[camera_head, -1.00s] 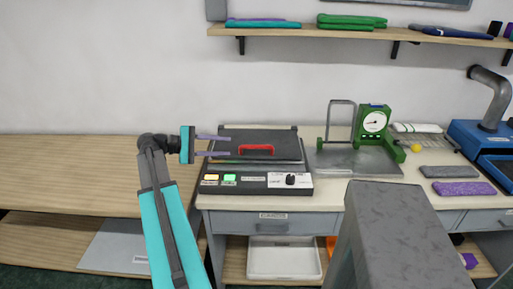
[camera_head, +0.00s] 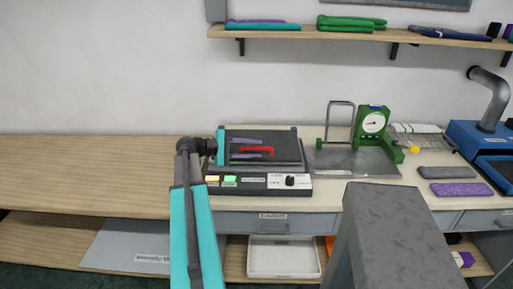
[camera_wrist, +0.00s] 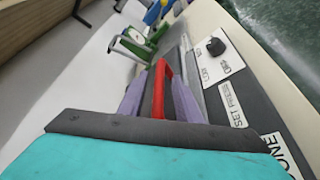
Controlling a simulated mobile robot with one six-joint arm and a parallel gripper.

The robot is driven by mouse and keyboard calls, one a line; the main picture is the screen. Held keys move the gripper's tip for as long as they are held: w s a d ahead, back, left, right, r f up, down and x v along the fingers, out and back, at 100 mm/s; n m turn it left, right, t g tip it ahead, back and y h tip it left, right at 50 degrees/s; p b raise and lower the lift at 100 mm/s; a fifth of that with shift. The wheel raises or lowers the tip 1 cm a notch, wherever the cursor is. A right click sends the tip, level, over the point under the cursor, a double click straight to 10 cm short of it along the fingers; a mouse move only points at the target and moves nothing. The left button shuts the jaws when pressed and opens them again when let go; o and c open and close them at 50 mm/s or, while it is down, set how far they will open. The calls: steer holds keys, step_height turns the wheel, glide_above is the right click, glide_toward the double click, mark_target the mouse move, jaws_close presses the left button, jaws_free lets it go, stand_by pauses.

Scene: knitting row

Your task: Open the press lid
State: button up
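The press (camera_head: 262,187) stands on the bench with its dark lid (camera_head: 287,142) down flat. A red handle (camera_head: 268,150) sits on top of the lid and shows in the wrist view too (camera_wrist: 159,90). My gripper (camera_head: 261,148) reaches over the lid from the left. In the wrist view my gripper (camera_wrist: 161,80) is open, with one purple finger on each side of the red handle and gaps between. Whether the fingers are fully level with the handle is hard to tell.
A green dial gauge (camera_head: 373,124) with a metal frame stands right of the press. A blue machine (camera_head: 485,140) is at the far right. A shelf (camera_head: 345,33) with folded knits hangs above. The left wooden table (camera_head: 90,170) is clear.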

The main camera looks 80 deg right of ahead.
steer(key=shift+s+d+f, duration=0.15)
steer(key=shift+s+d, duration=0.1)
steer(key=shift+s, duration=0.3)
steer(key=shift+c, duration=0.3)
jaws_close()
